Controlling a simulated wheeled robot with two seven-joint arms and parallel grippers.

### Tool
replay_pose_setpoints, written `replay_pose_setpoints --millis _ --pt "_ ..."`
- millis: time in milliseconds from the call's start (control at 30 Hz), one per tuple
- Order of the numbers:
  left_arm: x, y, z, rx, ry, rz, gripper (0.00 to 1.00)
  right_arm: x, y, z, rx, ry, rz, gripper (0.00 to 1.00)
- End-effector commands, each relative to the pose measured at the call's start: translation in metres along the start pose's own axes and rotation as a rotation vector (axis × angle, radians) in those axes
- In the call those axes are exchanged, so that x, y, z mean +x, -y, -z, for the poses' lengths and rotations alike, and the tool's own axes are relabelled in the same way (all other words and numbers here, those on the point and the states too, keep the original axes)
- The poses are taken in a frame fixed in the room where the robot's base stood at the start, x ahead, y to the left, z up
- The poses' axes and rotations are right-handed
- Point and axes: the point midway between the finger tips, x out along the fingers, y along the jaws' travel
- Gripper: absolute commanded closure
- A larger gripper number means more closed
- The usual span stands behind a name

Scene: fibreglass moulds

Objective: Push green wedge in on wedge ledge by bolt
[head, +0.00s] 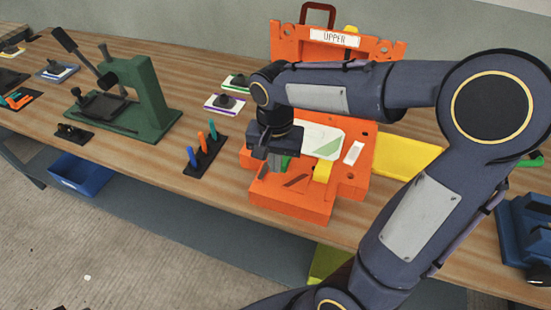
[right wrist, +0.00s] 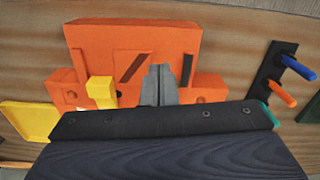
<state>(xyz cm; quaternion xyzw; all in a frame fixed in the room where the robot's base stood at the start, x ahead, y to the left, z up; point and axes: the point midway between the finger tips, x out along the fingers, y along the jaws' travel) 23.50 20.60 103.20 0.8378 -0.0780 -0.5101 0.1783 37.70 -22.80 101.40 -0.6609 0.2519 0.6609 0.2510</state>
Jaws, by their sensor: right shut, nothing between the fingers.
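The orange lower mould (head: 290,204) sits near the table's front edge. It also shows in the right wrist view (right wrist: 105,37), with dark slanted slots in its face. A small green piece, likely the green wedge (head: 286,161), shows just right of my right gripper (head: 264,170), partly hidden by it; I cannot tell how far in it sits. In the right wrist view, the fingers (right wrist: 158,86) are shut and empty, in front of the mould face. The green wedge is hidden there. I cannot pick out the bolt. My left gripper is not in view.
A yellow block (head: 322,172) is on the mould. The orange upper mould (head: 287,48) stands behind. A rack of coloured pegs (head: 205,155) is left of the mould, and a green press (head: 150,95) farther left. A yellow tray (head: 408,156) lies right, behind my arm.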

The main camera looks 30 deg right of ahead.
Motion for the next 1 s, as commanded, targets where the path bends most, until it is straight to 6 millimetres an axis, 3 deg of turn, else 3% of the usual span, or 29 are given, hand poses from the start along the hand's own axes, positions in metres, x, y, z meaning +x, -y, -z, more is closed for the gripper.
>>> replay_pose_setpoints --millis 300,433,600,1000 --pt "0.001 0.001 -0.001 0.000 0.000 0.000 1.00 0.070 -0.001 -0.001 -0.001 0.006 -0.005 1.00" --pt "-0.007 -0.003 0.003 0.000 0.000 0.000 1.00 0.066 0.000 0.022 0.004 0.001 0.000 1.00" --pt "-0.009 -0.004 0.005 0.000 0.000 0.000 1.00 0.066 0.000 0.037 0.001 0.001 0.000 1.00" --pt "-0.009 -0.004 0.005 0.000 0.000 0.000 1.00 0.067 0.000 0.040 -0.001 0.001 0.000 1.00"
